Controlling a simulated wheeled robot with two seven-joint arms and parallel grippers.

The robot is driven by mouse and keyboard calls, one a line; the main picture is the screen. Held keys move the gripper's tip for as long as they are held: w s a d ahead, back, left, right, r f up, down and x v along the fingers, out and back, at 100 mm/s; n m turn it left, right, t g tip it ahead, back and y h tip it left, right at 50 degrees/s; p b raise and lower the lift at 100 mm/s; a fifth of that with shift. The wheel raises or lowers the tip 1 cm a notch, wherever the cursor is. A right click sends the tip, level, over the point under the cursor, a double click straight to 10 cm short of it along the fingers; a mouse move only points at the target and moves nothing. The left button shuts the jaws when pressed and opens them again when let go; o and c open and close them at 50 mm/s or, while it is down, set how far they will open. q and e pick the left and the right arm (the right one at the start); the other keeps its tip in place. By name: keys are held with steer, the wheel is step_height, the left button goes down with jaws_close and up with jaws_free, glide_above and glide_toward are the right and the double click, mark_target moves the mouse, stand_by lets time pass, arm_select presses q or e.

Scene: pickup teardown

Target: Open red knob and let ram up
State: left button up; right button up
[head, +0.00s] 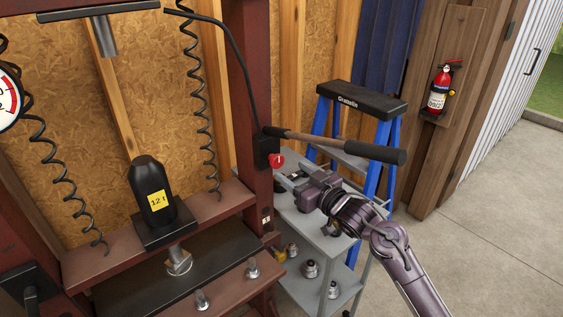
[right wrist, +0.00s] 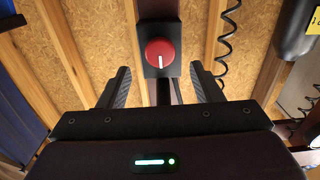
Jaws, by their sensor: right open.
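The red knob (head: 277,160) sits on a black valve block (head: 265,148) on the right post of the dark red press frame. My left gripper is out of view.
A long pump handle (head: 340,145) with a black grip reaches right from the valve block, above my right gripper. A grey cart (head: 325,240) with metal parts stands below my right arm. A blue stepladder (head: 362,100) stands behind. Coiled black springs (head: 197,90) hang in the frame.

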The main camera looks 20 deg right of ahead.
mark_target(279, 163)
steer(key=p+x, duration=0.1)
steer(key=x, duration=0.5)
steer(key=shift+s+p, duration=0.1)
steer(key=shift+p, duration=0.2)
steer(key=shift+c, duration=0.5)
steer(key=c, duration=0.9)
steer(key=shift+f, duration=0.1)
